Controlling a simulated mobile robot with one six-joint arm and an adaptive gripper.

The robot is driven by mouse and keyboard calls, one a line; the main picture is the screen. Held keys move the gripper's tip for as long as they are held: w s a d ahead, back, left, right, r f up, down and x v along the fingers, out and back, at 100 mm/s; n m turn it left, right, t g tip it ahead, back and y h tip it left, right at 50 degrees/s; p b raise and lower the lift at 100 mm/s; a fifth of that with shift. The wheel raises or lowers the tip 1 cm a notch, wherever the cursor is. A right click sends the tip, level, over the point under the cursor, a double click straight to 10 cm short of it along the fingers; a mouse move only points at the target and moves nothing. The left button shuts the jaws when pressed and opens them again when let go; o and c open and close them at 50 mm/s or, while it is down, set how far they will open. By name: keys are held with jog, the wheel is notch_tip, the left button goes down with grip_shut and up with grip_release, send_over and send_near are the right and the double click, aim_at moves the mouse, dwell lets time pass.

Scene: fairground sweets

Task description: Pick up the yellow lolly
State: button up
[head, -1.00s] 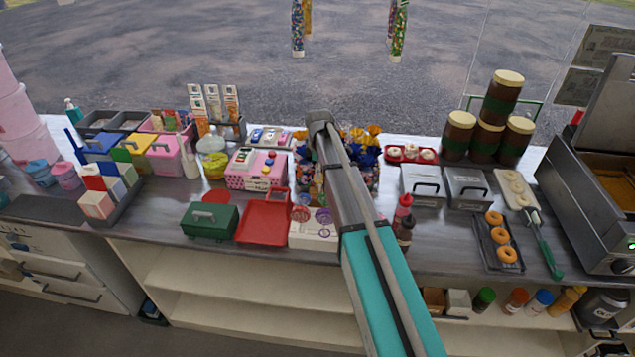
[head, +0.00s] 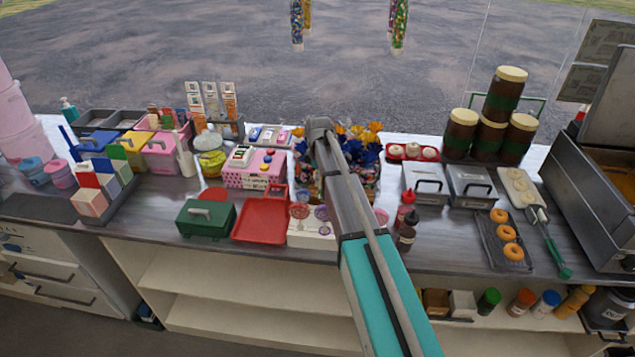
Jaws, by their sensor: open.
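A white lolly stand (head: 308,238) sits near the front edge of the counter, partly hidden behind my arm. My arm crosses the middle of the view and reaches over the counter. My gripper does not show.
A red tray (head: 262,220) and a green box (head: 206,218) stand left of the stand. Blue and yellow wrapped sweets (head: 366,150) are behind it. A dark sauce bottle (head: 406,236) and a red bottle (head: 405,205) stand close to the right.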

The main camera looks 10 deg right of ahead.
jog(key=shift+f, duration=0.2)
dwell(0.5)
grip_shut()
